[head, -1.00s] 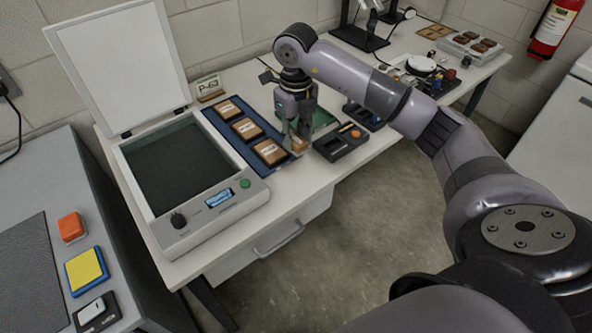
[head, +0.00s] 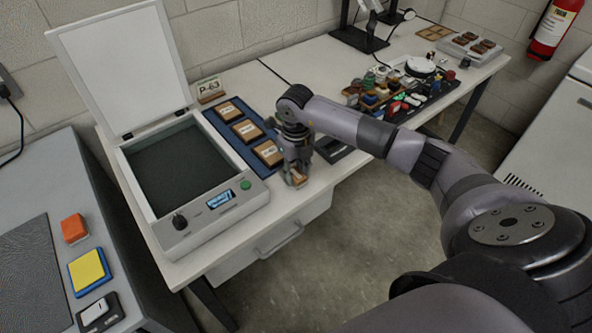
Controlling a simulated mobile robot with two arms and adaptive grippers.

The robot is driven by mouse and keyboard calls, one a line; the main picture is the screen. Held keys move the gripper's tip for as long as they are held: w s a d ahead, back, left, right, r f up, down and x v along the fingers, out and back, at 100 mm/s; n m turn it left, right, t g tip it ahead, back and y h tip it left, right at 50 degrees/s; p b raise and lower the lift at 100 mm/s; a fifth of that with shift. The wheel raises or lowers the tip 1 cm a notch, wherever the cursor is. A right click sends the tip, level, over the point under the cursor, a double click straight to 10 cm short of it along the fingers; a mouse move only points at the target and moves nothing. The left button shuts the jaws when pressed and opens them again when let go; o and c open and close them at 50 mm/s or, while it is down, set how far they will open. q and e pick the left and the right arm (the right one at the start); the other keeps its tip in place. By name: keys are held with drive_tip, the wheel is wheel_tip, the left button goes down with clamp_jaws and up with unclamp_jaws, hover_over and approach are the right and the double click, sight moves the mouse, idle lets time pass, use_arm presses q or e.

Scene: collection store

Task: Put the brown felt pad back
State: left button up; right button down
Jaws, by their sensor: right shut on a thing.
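My right gripper (head: 297,181) is shut on a small tan-brown piece (head: 299,177), which looks like the brown felt pad. The fingers cover much of it. It is low over the table's front edge, right of the blue tray (head: 264,176). I cannot tell whether it touches the table. A dark tray (head: 331,155) just right of the gripper is mostly hidden by my arm. My left gripper is not in view.
The blue tray holds three labelled wooden blocks (head: 246,130). A scanner (head: 222,214) with its lid (head: 123,68) raised stands left. A "P-63" card (head: 209,89) stands behind. Many small coloured items (head: 393,92) crowd the table further right. A drawer handle (head: 279,240) is below the front edge.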

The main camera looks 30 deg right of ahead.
sight(295, 174)
drive_tip(key=shift+f, duration=0.2)
drive_tip(key=c, duration=1.2)
unclamp_jaws()
drive_tip(key=shift+r, duration=0.1)
drive_tip(key=shift+r, duration=0.55)
wheel_tip(295, 174, up, 11)
drive_tip(key=shift+r+b, duration=0.1)
drive_tip(key=shift+b, duration=0.65)
drive_tip(key=shift+a, duration=0.1)
